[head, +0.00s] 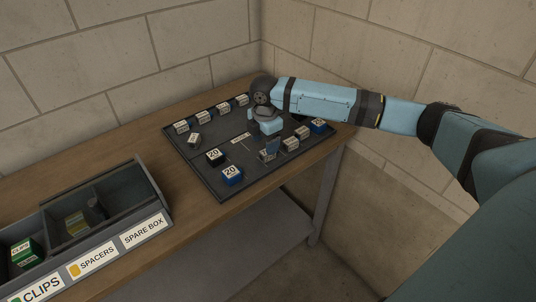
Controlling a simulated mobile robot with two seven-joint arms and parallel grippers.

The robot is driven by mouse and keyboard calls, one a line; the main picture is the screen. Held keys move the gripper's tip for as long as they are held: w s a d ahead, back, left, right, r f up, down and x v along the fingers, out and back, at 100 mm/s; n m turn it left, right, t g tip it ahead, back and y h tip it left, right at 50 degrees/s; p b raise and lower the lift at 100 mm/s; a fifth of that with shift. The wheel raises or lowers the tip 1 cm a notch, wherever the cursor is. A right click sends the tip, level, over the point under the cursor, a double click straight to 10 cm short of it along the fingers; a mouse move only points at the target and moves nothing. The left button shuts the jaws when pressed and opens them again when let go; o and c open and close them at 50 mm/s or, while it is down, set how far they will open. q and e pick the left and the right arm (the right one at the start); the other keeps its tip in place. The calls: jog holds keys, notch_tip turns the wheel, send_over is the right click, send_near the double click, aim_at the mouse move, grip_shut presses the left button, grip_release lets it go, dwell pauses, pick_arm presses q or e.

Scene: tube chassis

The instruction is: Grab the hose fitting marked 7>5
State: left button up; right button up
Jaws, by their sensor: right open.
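Several small blocks with white labels stand on a dark tray (209,180). Most labels are too small to read, so I cannot tell which one is marked 7>5. Two blocks at the tray's near side read 20: a black one (215,157) and a blue one (232,175). A pale pair of blocks (290,144) stands at the right, with a blue block (318,126) beyond it. My right gripper (271,148) is open, pointing down over the tray's middle right, close to a labelled block that it partly hides. My left gripper is out of view.
The tray lies on a wooden table (150,160) against brick walls. A row of labelled blocks lines the tray's far side. A grey divided bin (150,190) labelled CLIPS, SPACERS and SPARE BOX stands at the front left. The wood between bin and tray is clear.

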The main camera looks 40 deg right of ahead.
jog(key=f, duration=0.2)
jog(key=d+f, duration=0.1)
jog(key=shift+s+f, duration=0.1)
jog(key=shift+f, duration=0.75)
jog(key=c, duration=1)
